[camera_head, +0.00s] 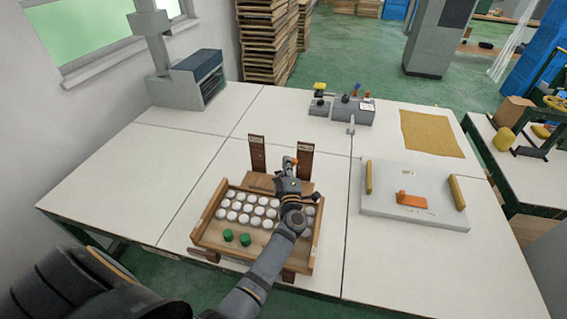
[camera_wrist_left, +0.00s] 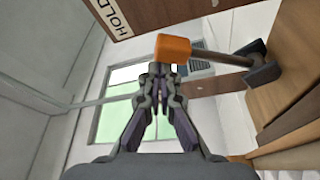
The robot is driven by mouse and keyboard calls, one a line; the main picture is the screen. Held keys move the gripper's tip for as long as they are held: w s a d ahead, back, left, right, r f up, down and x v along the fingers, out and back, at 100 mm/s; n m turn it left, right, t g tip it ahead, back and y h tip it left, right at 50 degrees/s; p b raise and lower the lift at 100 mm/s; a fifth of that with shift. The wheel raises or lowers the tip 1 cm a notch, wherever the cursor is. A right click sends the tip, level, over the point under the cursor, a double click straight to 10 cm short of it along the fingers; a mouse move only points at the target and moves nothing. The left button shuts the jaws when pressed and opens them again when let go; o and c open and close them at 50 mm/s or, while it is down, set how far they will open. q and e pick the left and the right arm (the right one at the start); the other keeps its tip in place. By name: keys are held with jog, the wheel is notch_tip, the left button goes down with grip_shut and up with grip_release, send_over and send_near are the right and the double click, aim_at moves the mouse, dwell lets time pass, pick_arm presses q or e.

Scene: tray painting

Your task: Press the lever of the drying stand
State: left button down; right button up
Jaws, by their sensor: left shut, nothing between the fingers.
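The drying stand has two dark brown upright boards (camera_head: 257,152) and stands at the far side of the wooden tray. Its lever has an orange block-shaped knob (camera_wrist_left: 187,48) on a dark rod (camera_wrist_left: 228,61) that runs to a dark bracket (camera_wrist_left: 258,66) in the left wrist view. A board labelled HOLD (camera_wrist_left: 118,12) is beside it. My left gripper (camera_head: 289,171) is at the stand, over the tray's far edge. In the left wrist view its shut fingertips (camera_wrist_left: 162,72) are close to the orange knob. I cannot tell whether they touch. My right gripper is out of view.
The wooden tray (camera_head: 197,234) holds white round pieces (camera_head: 244,218) and two green ones (camera_head: 228,235). A pale board with an orange tool (camera_head: 411,200) lies to the right. Small grey stations (camera_head: 352,109) and a tan sheet (camera_head: 430,133) are behind.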

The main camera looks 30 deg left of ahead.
pick_arm(q)
jog(key=shift+d+f, duration=0.2)
jog(key=shift+d, duration=0.05)
jog(key=shift+d+f, duration=0.1)
jog(key=shift+f, duration=0.05)
dwell(0.4)
